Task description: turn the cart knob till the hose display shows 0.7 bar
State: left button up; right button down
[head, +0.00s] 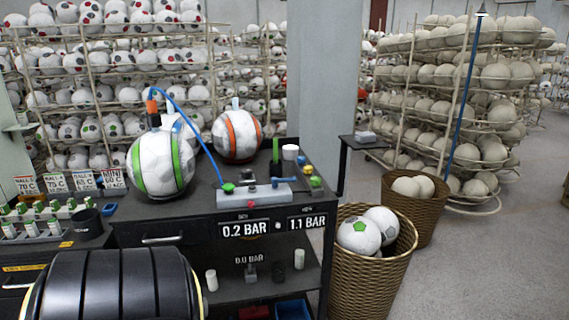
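The black cart (200,215) stands in the middle of the head view. On its top is a grey block (258,195) with a green knob-like part (228,187) at its left end and a blue part on top; I cannot tell which part is the cart knob. A blue hose (197,130) runs from an orange-and-black fitting (152,108) above a green-striped ball (160,163) to the block. Front displays read 0.2 BAR (245,230) and 1.1 BAR (307,223); their small labels are unreadable. Neither gripper shows.
An orange-striped ball (237,136) sits behind the hose. Small coloured parts crowd the cart's right end. Wicker baskets (365,270) with balls stand at right. A large black ribbed cylinder (120,285) fills the lower left. A lower shelf display reads 0.0 BAR (249,260).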

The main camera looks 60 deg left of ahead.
aim_at(247, 173)
jog(key=u, duration=0.55)
jog(key=i, duration=0.9)
jog(key=u, duration=0.95)
